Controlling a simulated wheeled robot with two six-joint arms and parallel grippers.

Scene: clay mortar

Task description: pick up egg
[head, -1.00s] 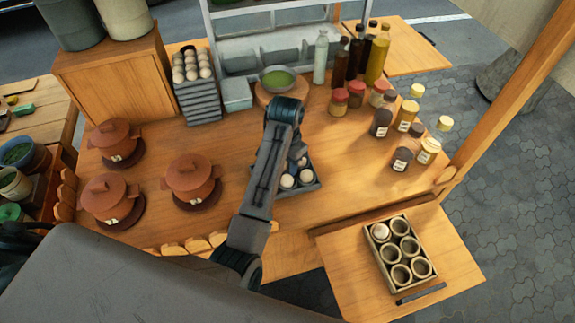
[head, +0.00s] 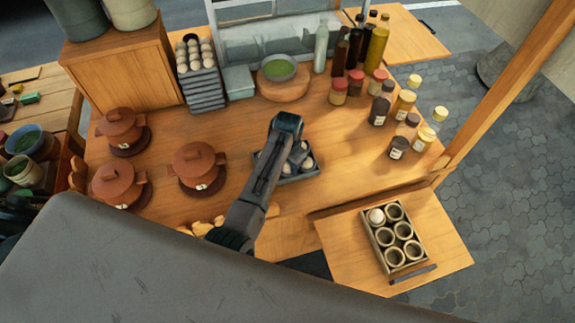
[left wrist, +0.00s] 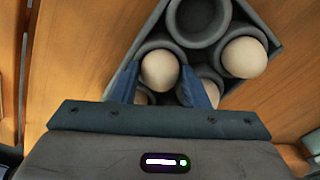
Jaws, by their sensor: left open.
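The dark egg tray (head: 300,179) sits on the wooden counter, mostly covered by my left arm in the head view. In the left wrist view, a pale egg (left wrist: 159,68) sits in a tray cup between the two blue fingers of my left gripper (left wrist: 160,76). The fingers are open, one on each side of this egg; I cannot tell whether they touch it. Another egg (left wrist: 244,57) sits in a cup to the right, and an empty cup (left wrist: 197,22) is above. More eggs are partly hidden behind the fingers. My right gripper is not in view.
Lidded clay pots (head: 199,165) stand left of the tray. A stack of trays with eggs (head: 203,88) and a bowl of green (head: 279,69) stand behind. Bottles and jars (head: 378,107) fill the back right. A cup crate (head: 394,237) rests on the lower right shelf.

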